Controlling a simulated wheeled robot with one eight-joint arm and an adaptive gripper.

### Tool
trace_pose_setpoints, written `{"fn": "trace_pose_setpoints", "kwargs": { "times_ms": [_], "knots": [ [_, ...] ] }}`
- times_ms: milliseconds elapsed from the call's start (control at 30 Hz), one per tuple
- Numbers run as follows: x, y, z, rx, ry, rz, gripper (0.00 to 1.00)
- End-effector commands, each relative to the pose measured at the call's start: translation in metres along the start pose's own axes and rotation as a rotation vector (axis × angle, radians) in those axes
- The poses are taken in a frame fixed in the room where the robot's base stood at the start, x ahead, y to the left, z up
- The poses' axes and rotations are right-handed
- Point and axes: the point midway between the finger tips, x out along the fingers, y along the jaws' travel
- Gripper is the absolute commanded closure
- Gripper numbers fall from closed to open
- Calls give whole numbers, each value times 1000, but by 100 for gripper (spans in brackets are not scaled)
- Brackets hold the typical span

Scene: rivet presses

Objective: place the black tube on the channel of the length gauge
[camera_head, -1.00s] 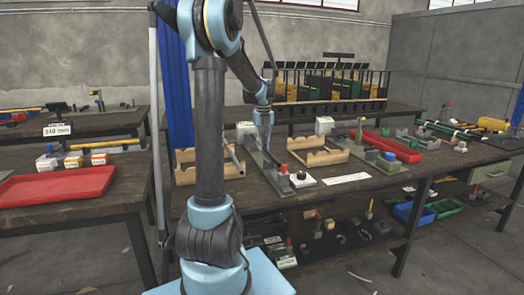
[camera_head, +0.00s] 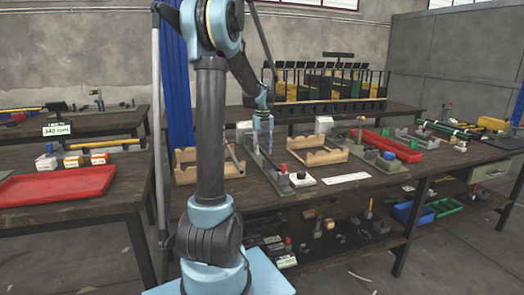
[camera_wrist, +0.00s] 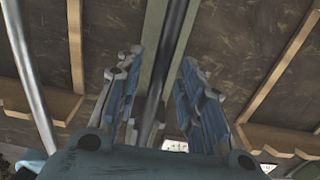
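The black tube (camera_wrist: 154,88) runs lengthwise between my fingers in the wrist view. It lies along the grey-green length gauge (camera_wrist: 181,22), apparently in its channel. In the head view the gauge (camera_head: 284,187) stands at mid-bench between two wooden racks, with a red knob at its near end. My gripper (camera_wrist: 162,58) is open, with one finger on each side of the tube and gaps showing beside it. In the head view my gripper (camera_head: 264,150) is low over the gauge and hides part of the tube.
The left wooden rack (camera_head: 186,176) holds a grey tube (camera_head: 235,158) beside my gripper. The right wooden rack (camera_head: 325,157) looks empty. A white-knobbed block (camera_head: 302,179) stands right of the gauge's near end. A red tray (camera_head: 393,146) and small fixtures are farther right.

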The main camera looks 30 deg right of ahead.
Motion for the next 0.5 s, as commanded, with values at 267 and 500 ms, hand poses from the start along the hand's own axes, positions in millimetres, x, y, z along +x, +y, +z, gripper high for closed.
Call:
{"fn": "trace_pose_setpoints", "kwargs": {
  "times_ms": [267, 500],
  "knots": [
    [-39, 0, 0, 0, 0, 0, 65],
    [-83, 0, 0, 0, 0, 0, 65]
  ]
}}
